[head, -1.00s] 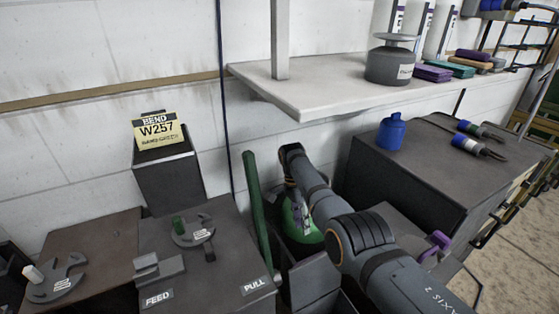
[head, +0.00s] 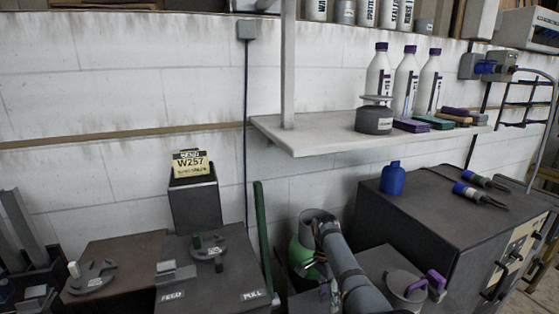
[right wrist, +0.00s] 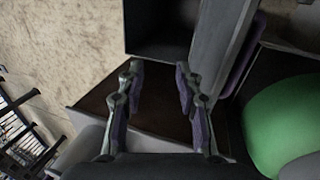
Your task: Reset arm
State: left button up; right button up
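My right arm reaches in from the bottom of the head view, and its grey link leans up beside a green rounded thing (head: 303,256). My right gripper (right wrist: 158,85) shows clearly in the right wrist view. Its two fingers are apart with nothing between them. Below them are a brown surface (right wrist: 160,112) and a dark open box (right wrist: 158,30). The green thing also shows in the wrist view (right wrist: 282,125), to the right of the fingers and apart from them. My left gripper is not in view.
A white shelf (head: 300,140) juts from the wall with bottles and a grey pot. The FEED and PULL bench (head: 230,270) stands left, with a green upright bar (head: 263,240) beside it. A dark cabinet (head: 430,210) stands right, carrying a blue bottle (head: 393,179) and tools.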

jog(key=s+d+f+n+t, duration=0.3)
jog(key=s+d+f+n, duration=0.3)
jog(key=s+f, duration=0.5)
jog(key=s+d+r+n+t, duration=0.2)
jog(key=s+r+n, duration=0.15)
jog(key=s, duration=0.55)
jog(key=s+d+r+n+t, duration=0.25)
jog(key=s+n, duration=0.25)
jog(key=s, duration=0.4)
notch_tip(320, 180, down, 11)
jog(key=w+g, duration=0.2)
jog(key=s+d+f, duration=0.1)
jog(key=s+f, duration=0.4)
jog(key=f, duration=0.6)
jog(key=s+d+f, duration=0.2)
jog(key=s+f, duration=0.2)
jog(key=f, duration=0.7)
jog(key=s+f+g, duration=0.1)
jog(key=s+f, duration=0.7)
jog(key=s, duration=0.4)
pick_arm(q)
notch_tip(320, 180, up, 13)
jog(key=p, duration=1.3)
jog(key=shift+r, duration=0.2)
pick_arm(e)
notch_tip(320, 180, up, 13)
jog(key=s, duration=0.1)
jog(key=shift+s+m, duration=0.2)
jog(key=shift+m, duration=0.25)
